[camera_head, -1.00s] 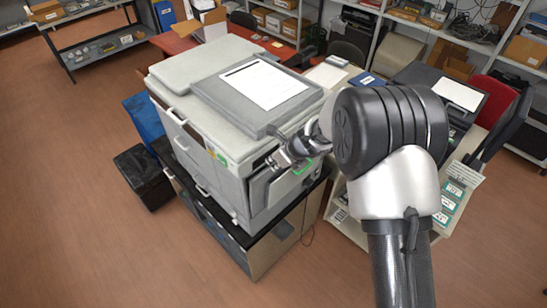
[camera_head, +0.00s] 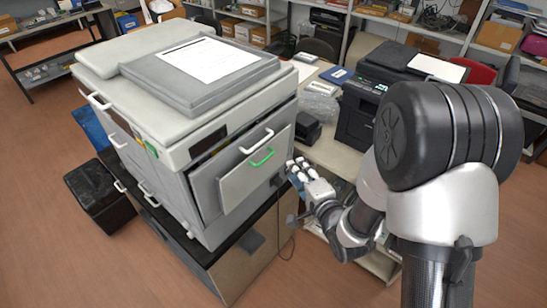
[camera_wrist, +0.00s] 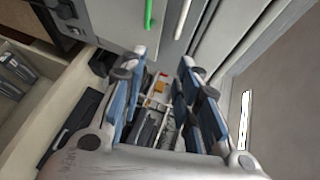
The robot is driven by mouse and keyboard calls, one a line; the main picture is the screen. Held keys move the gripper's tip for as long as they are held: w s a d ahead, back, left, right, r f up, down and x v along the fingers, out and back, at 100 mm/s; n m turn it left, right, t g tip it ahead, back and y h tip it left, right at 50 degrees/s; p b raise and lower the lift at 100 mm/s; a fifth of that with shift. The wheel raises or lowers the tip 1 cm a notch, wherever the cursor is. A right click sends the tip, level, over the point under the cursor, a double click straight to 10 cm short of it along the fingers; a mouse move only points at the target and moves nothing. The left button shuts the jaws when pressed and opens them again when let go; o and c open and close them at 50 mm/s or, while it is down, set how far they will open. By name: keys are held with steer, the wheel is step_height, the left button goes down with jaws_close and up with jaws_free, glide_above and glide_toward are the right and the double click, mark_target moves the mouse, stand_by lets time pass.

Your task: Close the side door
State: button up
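The side door (camera_head: 249,180) is a grey panel on the right-hand side of the big copier (camera_head: 150,125). It carries a green handle (camera_head: 262,158), with a white handle (camera_head: 256,141) just above. The door stands ajar, with a dark gap along its left edge. In the wrist view the green handle (camera_wrist: 149,14) shows at the top, beyond the fingers. My gripper (camera_head: 300,168) is just right of the door, apart from it. In the wrist view my gripper (camera_wrist: 162,62) has its fingers spread, with nothing held between them.
The copier stands on a dark-topped cabinet (camera_head: 262,235). A black printer (camera_head: 385,90) sits on the table behind my arm. A black bin (camera_head: 92,192) stands left of the copier. The floor in front is clear.

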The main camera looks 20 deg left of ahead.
steer(key=s+n+y+b, duration=0.1)
steer(key=s+y, duration=0.1)
steer(key=s, duration=0.1)
glide_toward(264, 145)
steer(key=shift+y, duration=0.3)
steer(key=w+a, duration=0.1)
steer(key=w+a+r, duration=0.1)
steer(key=a, duration=0.1)
steer(key=w+a+r, duration=0.1)
steer(key=a, duration=0.1)
steer(key=shift+w+a+r+b, duration=0.15)
steer(key=shift+w+a+b, duration=0.1)
steer(key=shift+w+b, duration=0.15)
jaws_close()
